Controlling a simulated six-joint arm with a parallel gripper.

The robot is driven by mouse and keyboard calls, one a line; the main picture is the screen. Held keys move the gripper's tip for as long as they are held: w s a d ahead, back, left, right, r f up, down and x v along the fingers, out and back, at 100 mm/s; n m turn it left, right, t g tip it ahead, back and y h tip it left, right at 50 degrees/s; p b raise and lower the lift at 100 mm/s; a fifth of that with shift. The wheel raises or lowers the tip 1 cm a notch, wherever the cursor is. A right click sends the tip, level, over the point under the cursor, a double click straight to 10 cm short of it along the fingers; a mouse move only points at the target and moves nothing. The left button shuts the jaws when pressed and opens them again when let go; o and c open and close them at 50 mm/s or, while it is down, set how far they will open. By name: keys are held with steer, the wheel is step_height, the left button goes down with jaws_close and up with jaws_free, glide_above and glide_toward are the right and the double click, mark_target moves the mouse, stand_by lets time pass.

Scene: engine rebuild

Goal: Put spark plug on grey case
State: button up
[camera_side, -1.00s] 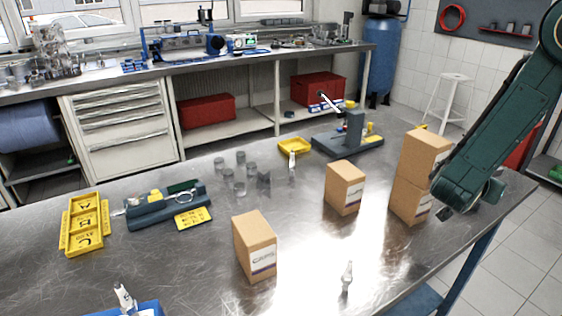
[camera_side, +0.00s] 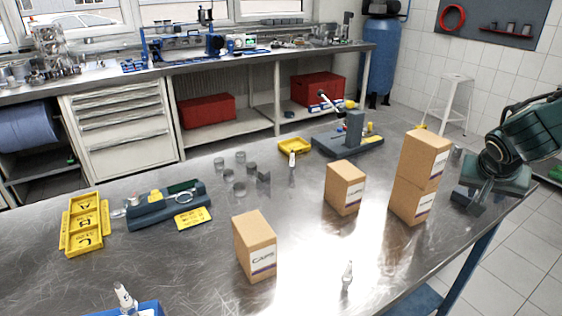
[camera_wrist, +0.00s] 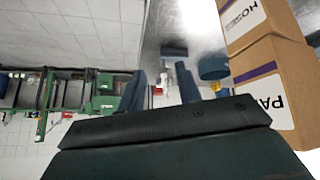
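My gripper (camera_side: 474,200) is over the table's right end, right of the stacked cartons. In the wrist view its two dark fingers (camera_wrist: 163,92) stand apart with nothing clearly held between them. Slim white-and-metal pieces that look like spark plugs stand upright: one at the front (camera_side: 347,276), one mid-table (camera_side: 292,163), and one tilted on a blue case (camera_side: 150,308) at front left. No case is clearly the grey one; a dark grey-green case (camera_side: 150,216) holding a gauge-like tool lies at left. A small pale piece beyond the fingers in the wrist view is too small to identify.
Two stacked cartons (camera_side: 418,175) stand close left of my gripper and fill the wrist view's right side. Single cartons (camera_side: 345,188) (camera_side: 255,247) stand further left. A grey stand (camera_side: 354,130), yellow trays (camera_side: 85,223) and several metal cylinders (camera_side: 240,188) are on the table.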

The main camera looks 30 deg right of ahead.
steer(key=s+a+r+n+t+y, duration=0.3)
steer(key=s+a+r+n+y, duration=0.3)
steer(key=a+n, duration=0.6)
steer(key=shift+s+a+r+n+y, duration=0.4)
steer(key=shift+s+r, duration=0.65)
steer(key=shift+r, duration=0.65)
steer(key=shift+o, duration=0.5)
